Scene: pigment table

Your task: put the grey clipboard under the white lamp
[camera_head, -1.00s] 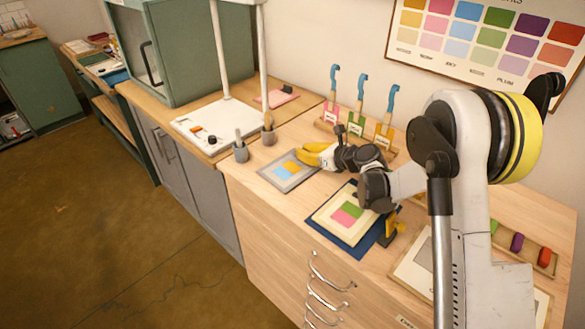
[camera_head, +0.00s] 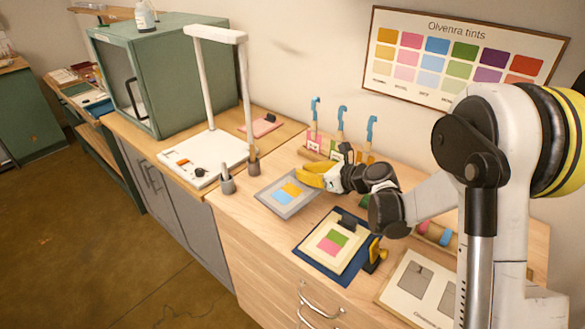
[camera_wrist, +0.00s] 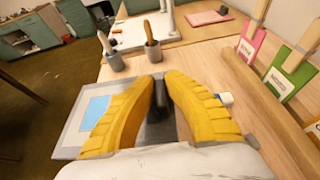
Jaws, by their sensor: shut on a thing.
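The grey clipboard (camera_head: 268,193), with a blue and yellow sheet, is at the left end of the wooden counter. It also shows below my fingers in the wrist view (camera_wrist: 70,135). My gripper (camera_head: 303,175) has yellow fingers, shut on the clipboard's dark clip (camera_wrist: 158,105) at its right side. I cannot tell whether the board is clear of the counter. The white lamp (camera_head: 243,100) stands to the left on the adjoining worktop, with posts, a top bar and a flat white base (camera_head: 205,158). The space under its bar looks open.
Two grey cups with brushes, one nearer (camera_head: 228,186) and one farther (camera_head: 253,167), stand between clipboard and lamp. A pink clipboard (camera_head: 260,127) lies behind the lamp. A blue clipboard (camera_head: 305,250) lies in front.

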